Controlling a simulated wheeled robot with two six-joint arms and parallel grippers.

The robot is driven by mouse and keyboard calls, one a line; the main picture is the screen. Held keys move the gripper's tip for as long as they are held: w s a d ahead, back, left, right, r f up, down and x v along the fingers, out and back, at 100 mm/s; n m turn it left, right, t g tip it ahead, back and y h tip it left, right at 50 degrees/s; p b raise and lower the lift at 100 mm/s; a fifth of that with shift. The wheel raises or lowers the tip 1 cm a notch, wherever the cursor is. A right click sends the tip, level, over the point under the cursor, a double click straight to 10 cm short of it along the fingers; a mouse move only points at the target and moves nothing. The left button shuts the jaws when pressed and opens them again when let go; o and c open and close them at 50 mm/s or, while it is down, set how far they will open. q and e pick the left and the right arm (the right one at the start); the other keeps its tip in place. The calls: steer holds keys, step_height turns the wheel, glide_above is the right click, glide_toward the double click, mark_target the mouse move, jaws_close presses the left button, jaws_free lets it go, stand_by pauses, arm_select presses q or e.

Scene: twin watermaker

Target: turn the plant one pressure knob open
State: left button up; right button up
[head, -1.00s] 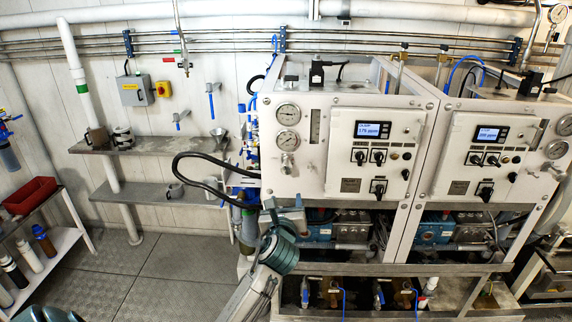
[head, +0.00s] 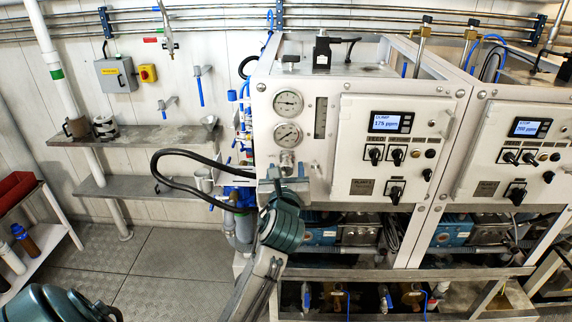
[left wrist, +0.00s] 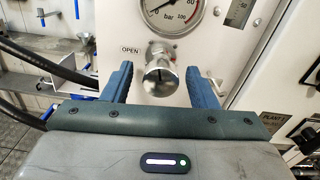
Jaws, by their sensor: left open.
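The plant one pressure knob (head: 287,163) is a round silver knob on the left white panel, below two gauges. In the left wrist view the knob (left wrist: 161,78) faces me, with a dark slot mark on its face and an "OPEN" label (left wrist: 130,50) to its upper left. My left gripper (head: 286,179) is just below and in front of the knob in the head view. Its two blue fingers (left wrist: 155,82) are open, one on each side of the knob, with a gap on both sides. Whether the fingertips reach the knob's depth is unclear. My right gripper is not in view.
The lower gauge (head: 288,135) sits right above the knob. A black hose (head: 185,155) loops out left of the panel. A control box (head: 387,150) with several switches is to the right. A similar second unit (head: 515,155) stands farther right.

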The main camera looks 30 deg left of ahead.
arm_select(q)
steer(key=shift+w+a, duration=0.15)
steer(key=shift+w, duration=0.15)
steer(key=shift+s+r, duration=0.15)
steer(key=shift+s, duration=0.05)
steer(key=c, duration=1)
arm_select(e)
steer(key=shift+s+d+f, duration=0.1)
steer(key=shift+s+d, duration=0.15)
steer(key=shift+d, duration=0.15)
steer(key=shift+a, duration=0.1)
